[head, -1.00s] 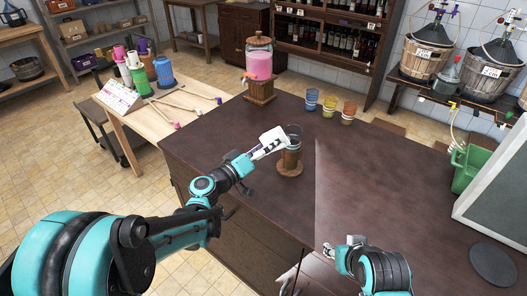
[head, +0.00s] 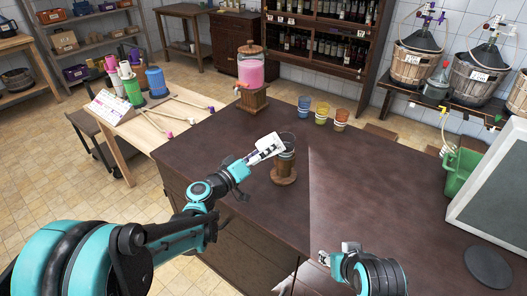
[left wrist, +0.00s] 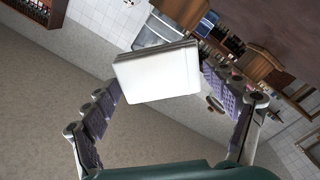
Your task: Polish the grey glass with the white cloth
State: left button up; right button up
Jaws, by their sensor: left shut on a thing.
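The grey glass (head: 287,140) stands upright in a round wooden holder (head: 284,172) on the dark counter. My left gripper (head: 256,159) is shut on the white cloth (head: 265,148), a folded pad, just left of the glass near its upper part. The cloth (left wrist: 158,74) fills the space between the purple-padded fingers in the left wrist view, with the glass (left wrist: 160,32) right behind it. I cannot tell whether cloth and glass touch. My right gripper (head: 324,258) is low over the counter's front edge, small and apart from the glass; its jaw opening is unclear.
A pink drink dispenser (head: 250,72) stands at the counter's back left. Blue (head: 304,105), yellow (head: 322,112) and orange (head: 341,119) glasses stand behind the grey one. A green container (head: 459,170), dark board (head: 495,190) and round mat (head: 488,267) are at right. The counter's middle is clear.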

aim_at(276, 154)
pick_arm(q)
jog(key=shift+x, duration=1.1)
jog(key=shift+s+d, duration=1.25)
jog(key=shift+d, duration=0.2)
jog(key=shift+w+a+b, duration=0.45)
jog(key=shift+w+a, duration=0.8)
jog(key=shift+a, duration=0.15)
jog(key=shift+s+d, duration=1.2)
jog(key=shift+d, duration=0.2)
jog(key=shift+w+a, duration=1.25)
jog(key=shift+a, duration=0.15)
jog(key=v, duration=0.6)
